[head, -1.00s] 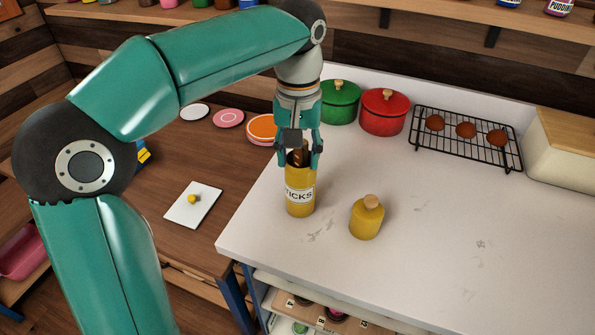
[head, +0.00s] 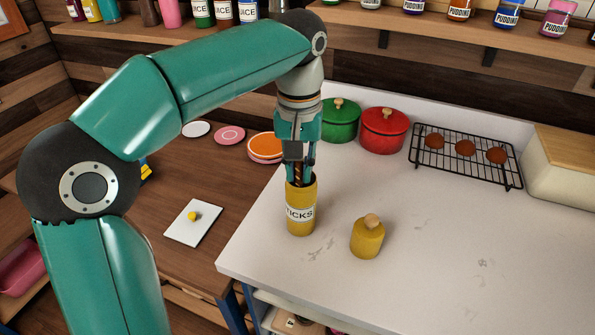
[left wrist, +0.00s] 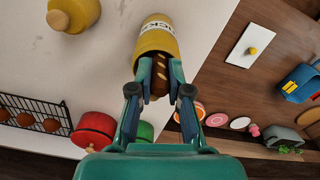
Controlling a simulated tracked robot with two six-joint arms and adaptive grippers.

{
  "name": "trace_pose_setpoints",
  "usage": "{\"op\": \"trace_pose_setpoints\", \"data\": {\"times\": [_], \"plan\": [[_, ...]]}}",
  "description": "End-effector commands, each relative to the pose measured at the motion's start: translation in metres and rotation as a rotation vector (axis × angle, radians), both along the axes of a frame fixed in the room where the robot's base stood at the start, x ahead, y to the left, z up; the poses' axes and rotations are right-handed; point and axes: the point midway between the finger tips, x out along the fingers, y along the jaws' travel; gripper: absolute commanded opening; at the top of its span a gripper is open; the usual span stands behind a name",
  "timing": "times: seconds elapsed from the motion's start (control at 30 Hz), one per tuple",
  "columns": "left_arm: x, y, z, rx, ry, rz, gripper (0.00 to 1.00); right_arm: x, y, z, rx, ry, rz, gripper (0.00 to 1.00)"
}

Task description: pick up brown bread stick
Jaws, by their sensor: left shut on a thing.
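The brown bread stick (left wrist: 160,79) shows between the fingers in the left wrist view, brown with pale marks. Its lower part is hidden in the yellow jar. The yellow jar (head: 300,222) with a white label reading "TICKS" stands upright near the counter's left edge. My left gripper (head: 299,176) points down at the jar's mouth and is shut on the bread stick; it also shows in the left wrist view (left wrist: 160,72). In the head view the fingers mostly hide the stick. My right gripper is not in view.
A yellow bottle with a wooden stopper (head: 367,240) stands right of the jar. Green (head: 340,122) and red (head: 384,132) pots and a black rack (head: 462,163) with brown round items stand behind. The front right of the white counter (head: 480,235) is clear.

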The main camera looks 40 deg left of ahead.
Motion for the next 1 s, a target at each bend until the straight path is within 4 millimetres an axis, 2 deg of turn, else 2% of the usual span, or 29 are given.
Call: {"op": "trace_pose_setpoints", "data": {"times": [0.43,0.83,1.0], "plan": [[0.001,-0.001,0.079,-0.001,-0.004,0.0,0.0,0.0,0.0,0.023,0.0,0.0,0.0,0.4],[0.001,-0.001,0.166,0.0,-0.004,0.0,0.0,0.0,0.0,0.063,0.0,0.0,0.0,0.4],[0.0,0.0,0.182,0.0,0.0,-0.001,0.0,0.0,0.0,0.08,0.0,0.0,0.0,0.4]]}}
